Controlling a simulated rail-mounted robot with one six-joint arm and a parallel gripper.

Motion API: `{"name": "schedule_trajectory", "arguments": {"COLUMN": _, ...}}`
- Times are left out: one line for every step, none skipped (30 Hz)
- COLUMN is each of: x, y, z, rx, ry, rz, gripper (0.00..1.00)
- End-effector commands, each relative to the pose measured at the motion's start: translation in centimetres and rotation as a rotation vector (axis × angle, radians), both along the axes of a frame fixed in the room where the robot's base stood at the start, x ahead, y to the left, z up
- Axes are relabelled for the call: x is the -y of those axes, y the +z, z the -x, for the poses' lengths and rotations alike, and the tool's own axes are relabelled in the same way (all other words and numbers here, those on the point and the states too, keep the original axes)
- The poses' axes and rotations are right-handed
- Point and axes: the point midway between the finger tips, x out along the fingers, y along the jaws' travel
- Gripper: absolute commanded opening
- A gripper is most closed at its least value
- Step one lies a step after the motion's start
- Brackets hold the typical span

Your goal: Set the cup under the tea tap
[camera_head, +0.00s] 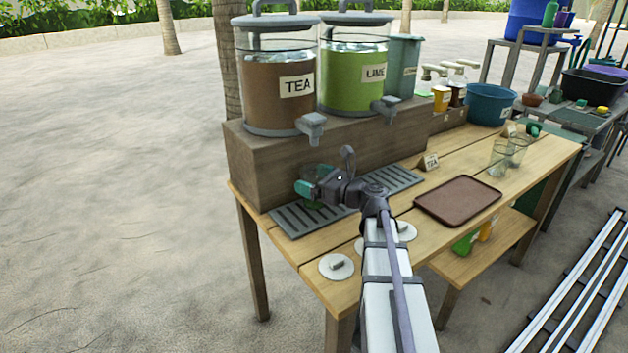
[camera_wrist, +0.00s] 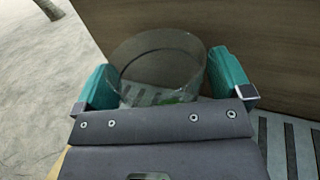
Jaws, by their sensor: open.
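The clear cup (camera_wrist: 156,68) stands between the two teal jaws of my open gripper (camera_wrist: 165,88) in the wrist view. Slats of the drip tray (camera_wrist: 274,140) show through it. In the head view my gripper (camera_head: 311,182) is at the left end of the drip tray (camera_head: 292,219), against the wooden stand's front, and mostly hides the cup. The tea tap (camera_head: 312,124) sticks out above my gripper, from the tank (camera_head: 279,87) of brown liquid labelled TEA. Whether the cup is exactly under the tap is hard to tell.
The LIME tank (camera_head: 352,88) and its tap (camera_head: 385,106) stand to the right on the wooden stand (camera_head: 262,165). A brown tray (camera_head: 458,200), a small TEA sign (camera_head: 428,161), clear glasses (camera_head: 498,158) and white lids (camera_head: 336,266) are on the table.

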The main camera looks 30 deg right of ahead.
Motion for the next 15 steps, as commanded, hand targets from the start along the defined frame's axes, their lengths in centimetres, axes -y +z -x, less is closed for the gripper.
{"name": "schedule_trajectory", "arguments": {"x": 0.0, "y": 0.0, "z": 0.0, "rx": 0.0, "ry": 0.0, "rz": 0.0, "gripper": 0.97}}
{"name": "schedule_trajectory", "arguments": {"x": 0.0, "y": 0.0, "z": 0.0, "rx": 0.0, "ry": 0.0, "rz": 0.0, "gripper": 0.97}}
{"name": "schedule_trajectory", "arguments": {"x": 0.0, "y": 0.0, "z": 0.0, "rx": 0.0, "ry": 0.0, "rz": 0.0, "gripper": 0.97}}
{"name": "schedule_trajectory", "arguments": {"x": 0.0, "y": 0.1, "z": 0.0, "rx": 0.0, "ry": 0.0, "rz": 0.0, "gripper": 0.97}}
{"name": "schedule_trajectory", "arguments": {"x": 0.0, "y": 0.3, "z": 0.0, "rx": 0.0, "ry": 0.0, "rz": 0.0, "gripper": 0.97}}
{"name": "schedule_trajectory", "arguments": {"x": 0.0, "y": 0.7, "z": 0.0, "rx": 0.0, "ry": 0.0, "rz": 0.0, "gripper": 0.97}}
{"name": "schedule_trajectory", "arguments": {"x": 0.1, "y": 0.6, "z": 0.2, "rx": 0.0, "ry": -0.001, "rz": 0.0, "gripper": 0.97}}
{"name": "schedule_trajectory", "arguments": {"x": 0.3, "y": 0.4, "z": 0.7, "rx": 0.0, "ry": -0.001, "rz": 0.0, "gripper": 0.97}}
{"name": "schedule_trajectory", "arguments": {"x": 0.7, "y": 0.4, "z": 1.4, "rx": 0.0, "ry": -0.001, "rz": 0.0, "gripper": 0.97}}
{"name": "schedule_trajectory", "arguments": {"x": 1.0, "y": 0.4, "z": 2.0, "rx": 0.0, "ry": -0.003, "rz": 0.0, "gripper": 0.97}}
{"name": "schedule_trajectory", "arguments": {"x": 1.4, "y": 0.4, "z": 2.7, "rx": 0.0, "ry": -0.003, "rz": 0.0, "gripper": 0.97}}
{"name": "schedule_trajectory", "arguments": {"x": 1.9, "y": 0.4, "z": 3.6, "rx": 0.0, "ry": -0.004, "rz": 0.0, "gripper": 0.97}}
{"name": "schedule_trajectory", "arguments": {"x": 2.3, "y": 0.4, "z": 4.4, "rx": 0.0, "ry": -0.004, "rz": 0.0, "gripper": 0.97}}
{"name": "schedule_trajectory", "arguments": {"x": 2.8, "y": 0.4, "z": 5.1, "rx": 0.0, "ry": -0.004, "rz": 0.0, "gripper": 0.97}}
{"name": "schedule_trajectory", "arguments": {"x": 3.3, "y": 0.4, "z": 6.1, "rx": 0.0, "ry": -0.004, "rz": 0.0, "gripper": 0.97}}
